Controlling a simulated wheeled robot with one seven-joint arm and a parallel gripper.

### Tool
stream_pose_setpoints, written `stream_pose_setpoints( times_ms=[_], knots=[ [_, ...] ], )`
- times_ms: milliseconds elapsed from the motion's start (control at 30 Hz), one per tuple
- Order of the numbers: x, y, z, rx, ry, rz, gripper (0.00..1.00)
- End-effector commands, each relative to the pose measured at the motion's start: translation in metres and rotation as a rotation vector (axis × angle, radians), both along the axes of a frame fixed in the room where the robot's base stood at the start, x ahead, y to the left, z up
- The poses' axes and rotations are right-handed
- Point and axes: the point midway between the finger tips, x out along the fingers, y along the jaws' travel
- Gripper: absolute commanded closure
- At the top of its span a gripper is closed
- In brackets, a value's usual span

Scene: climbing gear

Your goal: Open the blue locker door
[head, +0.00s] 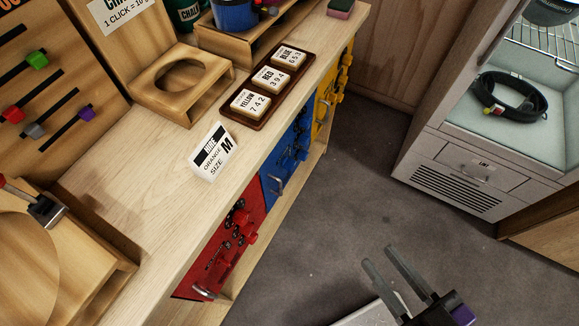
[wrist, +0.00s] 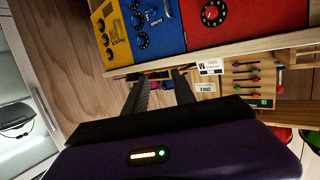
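The blue locker door (head: 287,150) is in the front of the wooden bench, between a red door (head: 222,245) and a yellow door (head: 331,90). It looks shut, with a metal handle (head: 277,186) low on its near side and dark dials and blue knobs on its face. In the wrist view the blue door (wrist: 172,38) is at the top, partly cut off. My gripper (head: 382,260) is open and empty, over the grey floor to the right of the bench and apart from the doors. Its two parallel fingers also show in the wrist view (wrist: 160,82).
A grey cabinet (head: 455,170) holding a coiled black item stands at right. Floor between is clear.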

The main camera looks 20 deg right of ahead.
Motion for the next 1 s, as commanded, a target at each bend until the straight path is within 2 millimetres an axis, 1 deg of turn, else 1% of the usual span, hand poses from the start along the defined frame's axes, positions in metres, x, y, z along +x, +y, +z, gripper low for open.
stream_pose_setpoints(
  times_ms=[33, 67, 167, 200, 333, 467, 500, 600, 633, 700, 733, 767, 833, 867, 1000],
  knots=[
    [0.012, 0.002, -0.009, -0.012, -0.03, 0.032, 0.68],
    [0.018, 0.003, -0.015, -0.023, -0.045, 0.053, 0.68],
    [0.044, 0.004, -0.043, -0.083, -0.098, 0.126, 0.68],
    [0.055, 0.004, -0.056, -0.103, -0.121, 0.155, 0.68],
    [0.097, 0.007, -0.096, -0.143, -0.191, 0.232, 0.68],
    [0.142, 0.013, -0.134, -0.145, -0.252, 0.294, 0.68],
    [0.156, 0.015, -0.145, -0.14, -0.265, 0.311, 0.68],
    [0.187, 0.021, -0.17, -0.113, -0.289, 0.347, 0.68],
    [0.194, 0.023, -0.178, -0.101, -0.291, 0.354, 0.68],
    [0.208, 0.024, -0.194, -0.07, -0.287, 0.369, 0.68],
    [0.211, 0.023, -0.2, -0.057, -0.281, 0.373, 0.68],
    [0.213, 0.021, -0.206, -0.045, -0.272, 0.375, 0.68],
    [0.209, 0.015, -0.22, -0.013, -0.245, 0.379, 0.68],
    [0.207, 0.016, -0.223, 0.003, -0.237, 0.385, 0.68],
    [0.207, 0.021, -0.22, 0.054, -0.236, 0.393, 0.68]
  ],
)
